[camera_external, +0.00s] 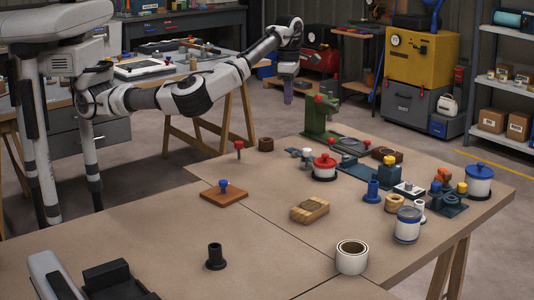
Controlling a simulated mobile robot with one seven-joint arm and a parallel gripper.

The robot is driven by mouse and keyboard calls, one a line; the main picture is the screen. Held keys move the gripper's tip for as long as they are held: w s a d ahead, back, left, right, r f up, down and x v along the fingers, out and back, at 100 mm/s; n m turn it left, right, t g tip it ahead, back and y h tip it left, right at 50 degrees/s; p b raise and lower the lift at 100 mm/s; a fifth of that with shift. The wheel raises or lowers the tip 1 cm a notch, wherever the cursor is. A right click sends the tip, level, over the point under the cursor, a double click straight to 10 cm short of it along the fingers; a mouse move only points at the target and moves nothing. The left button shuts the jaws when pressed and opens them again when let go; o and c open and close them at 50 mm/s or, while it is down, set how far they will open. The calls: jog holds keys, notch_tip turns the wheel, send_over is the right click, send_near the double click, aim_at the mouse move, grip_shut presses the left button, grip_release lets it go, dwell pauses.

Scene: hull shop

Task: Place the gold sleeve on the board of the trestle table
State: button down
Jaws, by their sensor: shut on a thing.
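The trestle table's brown board (150,245) fills the foreground, with several parts on it. My arm reaches in from the upper left. My gripper (288,92) points down in the air at the table's far side, left of the green vise. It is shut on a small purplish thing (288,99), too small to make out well. I cannot pick out a gold sleeve for certain. A small tan cylinder (193,63) stands on the rear workbench.
The green vise (320,116), a red-lidded pot (324,168), a wooden block (310,210), a white ring (352,257) and a black flanged part (215,257) stand on the board. The board's left front is mostly clear.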

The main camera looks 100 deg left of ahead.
send_over(285, 153)
notch_tip(285, 153, down, 20)
dwell(0.4)
jog(key=shift+f, duration=0.15)
jog(key=c, duration=1.4)
grip_release()
notch_tip(285, 153, up, 12)
jog(key=shift+r+b, duration=0.15)
jog(key=shift+b, duration=0.45)
